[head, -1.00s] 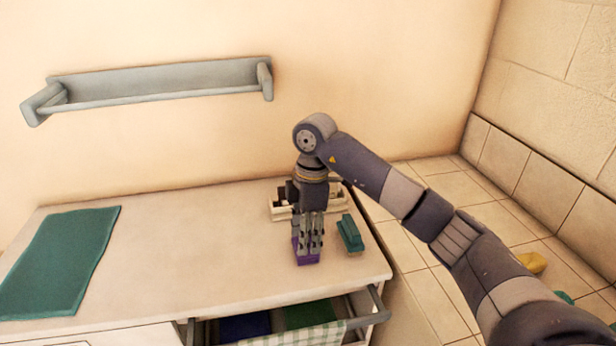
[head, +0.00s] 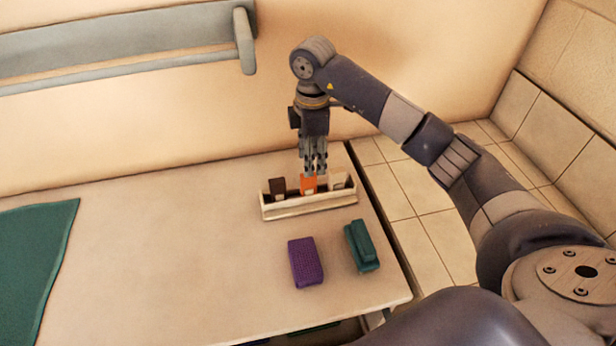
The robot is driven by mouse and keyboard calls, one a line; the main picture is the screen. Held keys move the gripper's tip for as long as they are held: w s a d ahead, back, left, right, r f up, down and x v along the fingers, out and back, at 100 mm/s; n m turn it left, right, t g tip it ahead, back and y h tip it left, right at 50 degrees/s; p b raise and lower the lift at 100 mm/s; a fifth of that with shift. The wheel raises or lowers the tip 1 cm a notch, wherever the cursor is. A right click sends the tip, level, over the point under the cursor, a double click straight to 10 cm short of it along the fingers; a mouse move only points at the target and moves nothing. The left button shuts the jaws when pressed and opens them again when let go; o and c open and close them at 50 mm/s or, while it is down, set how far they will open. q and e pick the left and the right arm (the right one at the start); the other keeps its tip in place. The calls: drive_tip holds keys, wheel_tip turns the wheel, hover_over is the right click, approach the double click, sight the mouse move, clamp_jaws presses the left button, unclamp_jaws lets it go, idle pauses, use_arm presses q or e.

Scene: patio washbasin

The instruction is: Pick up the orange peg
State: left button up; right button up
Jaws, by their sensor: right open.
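The orange peg (head: 308,184) stands in a cream wooden holder (head: 309,207) near the right end of the counter. My right gripper (head: 314,172) points straight down just above and at the top of the orange peg. Its fingers are open; whether they touch the peg cannot be told. A dark brown peg (head: 277,186) stands to the left in the same holder. My left gripper does not show.
A purple block (head: 306,262) and a teal brush-like block (head: 361,246) lie on the counter (head: 170,240) in front of the holder. A green cloth (head: 38,262) lies at the left. A grey rail shelf (head: 120,45) hangs on the wall. The middle of the counter is clear.

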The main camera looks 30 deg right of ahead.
sight(308, 186)
drive_tip(key=shift+f, duration=0.95)
drive_tip(key=f, duration=0.1)
drive_tip(key=f+p, duration=0.1)
drive_tip(key=f, duration=0.1)
drive_tip(key=f+p, duration=0.1)
drive_tip(key=f, duration=0.1)
drive_tip(key=shift+w+a, duration=0.3)
drive_tip(key=shift+f+p, duration=0.2)
drive_tip(key=shift+p, duration=0.1)
drive_tip(key=shift+c, duration=0.8)
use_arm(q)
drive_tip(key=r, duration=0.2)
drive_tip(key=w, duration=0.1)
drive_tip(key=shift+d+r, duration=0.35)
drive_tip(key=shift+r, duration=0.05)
use_arm(e)
drive_tip(key=c, duration=0.7)
